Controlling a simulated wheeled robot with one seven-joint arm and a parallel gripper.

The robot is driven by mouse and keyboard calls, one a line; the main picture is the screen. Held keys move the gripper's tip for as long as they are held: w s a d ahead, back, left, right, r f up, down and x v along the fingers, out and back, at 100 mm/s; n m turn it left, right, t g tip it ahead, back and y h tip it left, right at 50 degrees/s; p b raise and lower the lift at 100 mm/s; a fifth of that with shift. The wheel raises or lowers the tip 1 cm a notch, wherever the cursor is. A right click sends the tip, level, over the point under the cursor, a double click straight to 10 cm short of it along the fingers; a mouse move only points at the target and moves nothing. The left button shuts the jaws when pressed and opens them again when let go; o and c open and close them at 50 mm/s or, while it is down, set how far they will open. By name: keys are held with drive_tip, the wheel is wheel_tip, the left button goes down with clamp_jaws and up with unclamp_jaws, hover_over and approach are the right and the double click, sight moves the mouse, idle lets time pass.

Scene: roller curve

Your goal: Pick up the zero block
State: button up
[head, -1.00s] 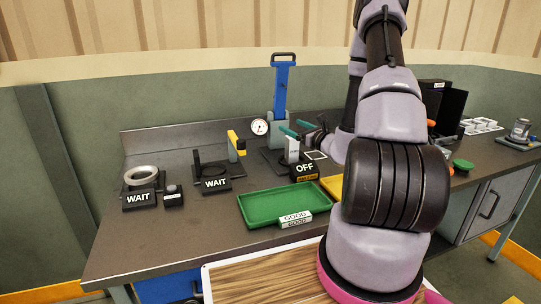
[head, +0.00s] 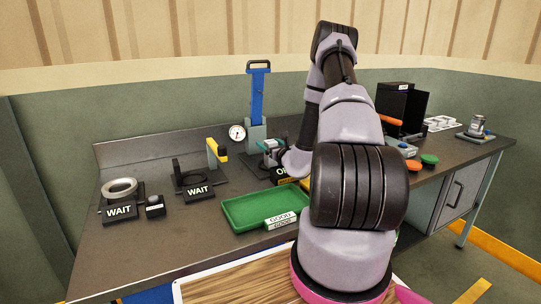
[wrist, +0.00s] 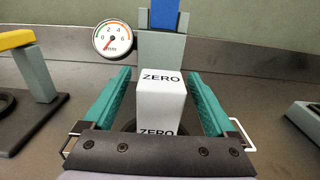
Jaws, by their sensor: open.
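The zero block (wrist: 161,101) is a white upright block with "ZERO" on its top and front. In the wrist view it stands in front of a grey-green gauge stand (wrist: 161,50). My gripper (wrist: 159,76) is open, with one teal finger on each side of the block and a visible gap on both sides. The block's lower end is hidden by my gripper body. In the head view my gripper (head: 268,146) is at the foot of the stand with the blue column (head: 258,95); I cannot make out the block clearly there.
A dial gauge (wrist: 113,38) is left of the column. A yellow-topped post (wrist: 30,62) stands further left. In the head view, a green tray (head: 240,213) lies in front, an OFF sign (head: 281,173) is partly hidden by my arm, and WAIT signs (head: 199,192) are to the left.

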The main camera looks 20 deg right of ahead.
drive_tip(key=shift+w, duration=1.05)
clamp_jaws()
drive_tip(key=shift+r, duration=0.1)
